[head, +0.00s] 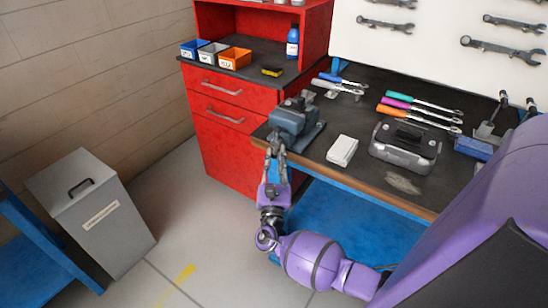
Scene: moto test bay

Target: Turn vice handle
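The blue-grey vice (293,118) stands at the left front corner of the dark workbench top. The handle cannot be made out clearly, being small and covered by the fingers. I cannot tell whether the fingers are closed around it.
On the workbench (318,150) are a white box (342,150), a grey case (405,143) and several colored-handled tools. A red cabinet (228,125) stands behind left of the vice. A grey bin (90,215) stands at left. The floor between bin and bench is clear.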

